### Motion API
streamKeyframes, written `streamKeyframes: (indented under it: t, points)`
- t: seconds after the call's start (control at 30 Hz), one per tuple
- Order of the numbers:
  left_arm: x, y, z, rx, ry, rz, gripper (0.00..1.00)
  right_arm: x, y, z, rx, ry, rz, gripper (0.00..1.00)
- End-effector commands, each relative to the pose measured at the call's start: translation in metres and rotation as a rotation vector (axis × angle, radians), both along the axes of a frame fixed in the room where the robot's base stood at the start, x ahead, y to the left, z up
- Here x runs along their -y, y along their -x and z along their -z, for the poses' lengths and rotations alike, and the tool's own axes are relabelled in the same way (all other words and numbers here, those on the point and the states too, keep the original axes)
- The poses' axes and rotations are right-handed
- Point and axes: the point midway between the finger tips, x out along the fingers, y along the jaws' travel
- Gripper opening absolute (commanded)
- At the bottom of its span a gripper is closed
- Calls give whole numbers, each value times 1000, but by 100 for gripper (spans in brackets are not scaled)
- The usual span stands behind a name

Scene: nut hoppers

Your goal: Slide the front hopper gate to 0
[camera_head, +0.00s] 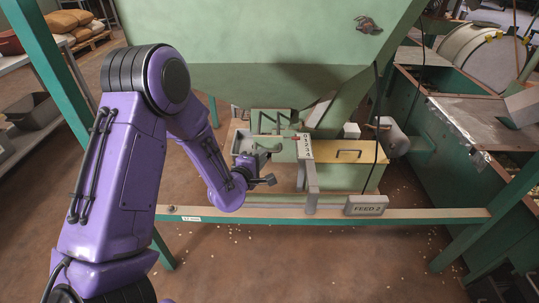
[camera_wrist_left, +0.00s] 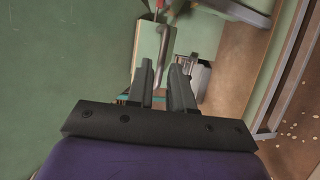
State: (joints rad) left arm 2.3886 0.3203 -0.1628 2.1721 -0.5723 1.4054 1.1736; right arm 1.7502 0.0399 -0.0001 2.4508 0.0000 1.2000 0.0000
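The green hopper (camera_head: 290,85) fills the upper middle of the head view. Below it is the gate assembly, with a pale scale plate (camera_head: 305,148) that carries a small red pointer (camera_head: 295,138); the scale figures are too small to read. My left gripper (camera_head: 266,166) is just left of the scale plate's post. In the left wrist view its two fingers (camera_wrist_left: 164,85) stand apart with a narrow gap, with nothing visibly held. A grey bar (camera_wrist_left: 165,45) lies beyond the fingertips; I cannot tell whether it is touched. My right gripper is not in view.
A yellow-topped box with a handle (camera_head: 347,155) is to the right. A black cable (camera_head: 377,120) hangs there. A green machine (camera_head: 460,130) stands far right.

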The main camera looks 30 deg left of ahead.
Motion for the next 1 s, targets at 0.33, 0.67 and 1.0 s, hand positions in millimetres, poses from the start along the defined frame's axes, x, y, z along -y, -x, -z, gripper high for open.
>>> streamKeyframes:
  t: [0.33,0.67,1.0]
  points:
    - [-5,-48,11,-3,-3,5,21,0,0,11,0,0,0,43]
    - [-4,-50,11,-3,-2,6,0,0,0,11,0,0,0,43]
    - [-17,-70,10,-2,0,4,0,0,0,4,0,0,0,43]
